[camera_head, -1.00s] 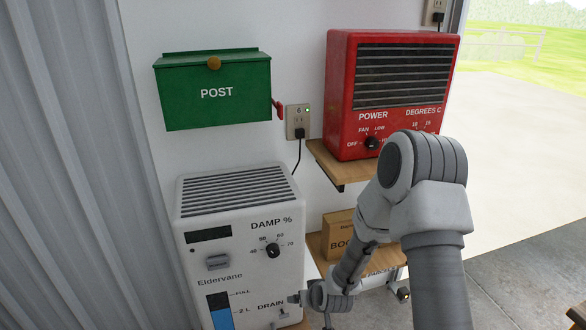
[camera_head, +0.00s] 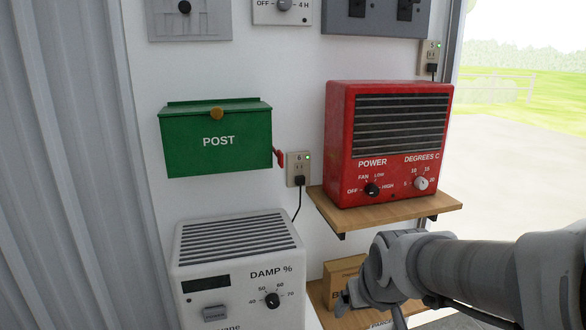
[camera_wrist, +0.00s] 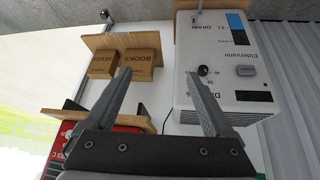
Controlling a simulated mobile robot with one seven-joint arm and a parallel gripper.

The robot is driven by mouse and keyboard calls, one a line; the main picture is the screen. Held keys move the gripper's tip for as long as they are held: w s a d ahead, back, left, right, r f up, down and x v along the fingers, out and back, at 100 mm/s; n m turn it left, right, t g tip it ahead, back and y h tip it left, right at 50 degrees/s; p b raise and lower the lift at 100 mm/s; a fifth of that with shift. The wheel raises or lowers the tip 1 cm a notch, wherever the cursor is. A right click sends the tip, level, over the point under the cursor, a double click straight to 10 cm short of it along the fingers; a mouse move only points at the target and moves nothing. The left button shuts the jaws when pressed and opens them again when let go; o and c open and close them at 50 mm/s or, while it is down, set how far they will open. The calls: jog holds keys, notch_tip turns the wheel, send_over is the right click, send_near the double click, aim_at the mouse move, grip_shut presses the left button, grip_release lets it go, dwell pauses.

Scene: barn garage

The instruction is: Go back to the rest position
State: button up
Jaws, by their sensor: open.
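My gripper (camera_wrist: 158,74) is open and empty in the wrist view, its two fingers spread with a clear gap between them. That view is upside down and faces the wall, with the white dehumidifier (camera_wrist: 235,88) to the right of the fingers and two cardboard boxes to the left. In the head view my arm (camera_head: 455,265) reaches in from the lower right, in front of the lower shelf. The fingers cannot be made out clearly there. I see no contact between the gripper and anything.
A red heater (camera_head: 403,110) stands on a wooden shelf (camera_head: 436,206). A green post box (camera_head: 216,143) and outlet (camera_head: 298,168) are on the wall. The dehumidifier (camera_head: 238,265) is at lower left. Boxes (camera_wrist: 140,62) sit on the lower shelf. Open ground is outside at right.

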jog(key=s+d+r+m, duration=0.15)
jog(key=s+r, duration=0.45)
jog(key=s, duration=0.7)
notch_tip(320, 180, up, 14)
jog(key=p, duration=1.3)
jog(key=shift+s+d+f, duration=0.15)
jog(key=shift+d+f, duration=0.05)
